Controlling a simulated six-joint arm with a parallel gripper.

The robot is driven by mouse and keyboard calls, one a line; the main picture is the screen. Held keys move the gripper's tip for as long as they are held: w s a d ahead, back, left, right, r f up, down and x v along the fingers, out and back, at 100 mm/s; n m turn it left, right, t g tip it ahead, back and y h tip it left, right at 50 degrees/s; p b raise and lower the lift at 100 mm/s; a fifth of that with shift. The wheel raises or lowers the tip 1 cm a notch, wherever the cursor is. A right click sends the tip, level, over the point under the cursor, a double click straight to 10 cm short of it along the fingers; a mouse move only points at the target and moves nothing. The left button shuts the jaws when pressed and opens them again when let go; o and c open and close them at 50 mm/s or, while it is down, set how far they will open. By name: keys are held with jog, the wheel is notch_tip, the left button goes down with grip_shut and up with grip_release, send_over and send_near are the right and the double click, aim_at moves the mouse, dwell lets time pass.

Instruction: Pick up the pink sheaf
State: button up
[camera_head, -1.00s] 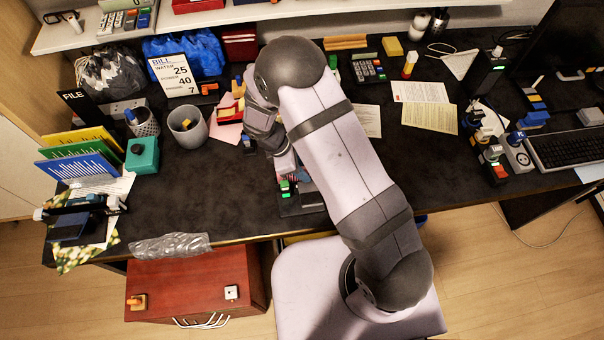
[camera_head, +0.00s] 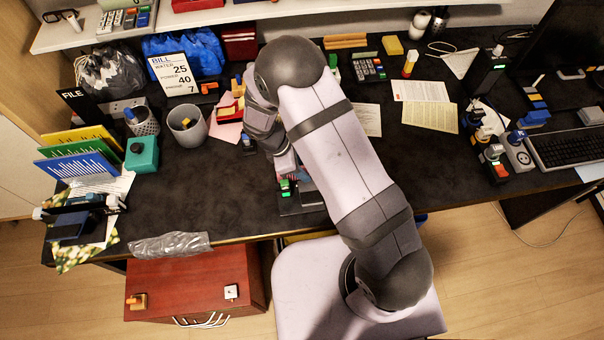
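A pink sheaf (camera_head: 224,134) lies on the dark desk, left of my arm and right of the grey cup. A red and yellow item (camera_head: 232,112) rests over its upper part, and my arm stands close to its right side. My gripper (camera_head: 287,172) points down at the front middle of the desk, to the right of and nearer the front than the pink sheaf. It is small and partly hidden by my own arm, so its fingers cannot be made out. A dark device with a green top (camera_head: 286,188) is just below it.
A grey cup (camera_head: 187,128) and a teal box (camera_head: 142,155) stand to the left, with upright folders (camera_head: 78,168) beyond. A small dark blue-topped item (camera_head: 249,144) stands between the sheaf and my arm.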

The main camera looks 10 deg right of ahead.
grip_shut()
jog(key=shift+r, duration=0.1)
jog(key=shift+r+b, duration=1)
jog(key=shift+r, duration=4.15)
